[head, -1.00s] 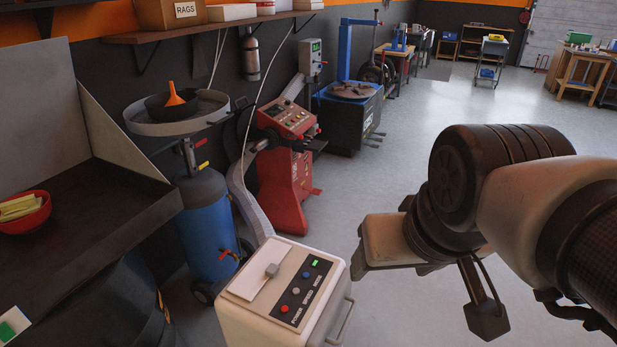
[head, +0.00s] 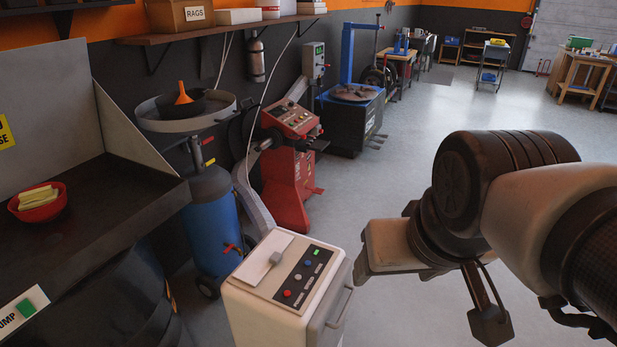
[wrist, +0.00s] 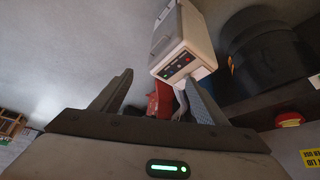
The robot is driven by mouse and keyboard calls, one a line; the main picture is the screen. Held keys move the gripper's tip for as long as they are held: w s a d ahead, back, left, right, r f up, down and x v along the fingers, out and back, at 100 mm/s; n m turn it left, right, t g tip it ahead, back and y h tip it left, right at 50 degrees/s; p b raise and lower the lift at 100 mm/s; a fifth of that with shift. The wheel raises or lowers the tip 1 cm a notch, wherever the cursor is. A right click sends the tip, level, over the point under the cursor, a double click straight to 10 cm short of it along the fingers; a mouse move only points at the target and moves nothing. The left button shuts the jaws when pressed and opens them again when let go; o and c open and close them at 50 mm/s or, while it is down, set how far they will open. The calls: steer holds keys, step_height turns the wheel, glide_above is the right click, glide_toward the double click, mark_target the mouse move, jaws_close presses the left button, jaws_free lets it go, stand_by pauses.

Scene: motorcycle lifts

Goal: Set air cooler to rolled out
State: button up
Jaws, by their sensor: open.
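A white boxy unit (head: 258,303), which looks like the air cooler, stands on the floor at the lower middle of the head view. Its sloped top has a dark panel with coloured buttons and a grey knob on a pale plate. A bar handle (head: 341,306) is on its right side. The unit also shows in the wrist view (wrist: 183,28), tilted, beyond the fingers. My gripper (wrist: 160,77) is open and empty, apart from the unit. In the head view my arm is right of the unit; the fingers cannot be made out clearly there.
A dark workbench (head: 100,210) with a red bowl (head: 40,211) is at the left. A blue oil drainer (head: 208,225) and a red machine (head: 288,185) stand behind the unit along the wall. The grey floor (head: 470,100) to the right is open.

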mark_target(347, 306)
steer(key=shift+c, duration=0.3)
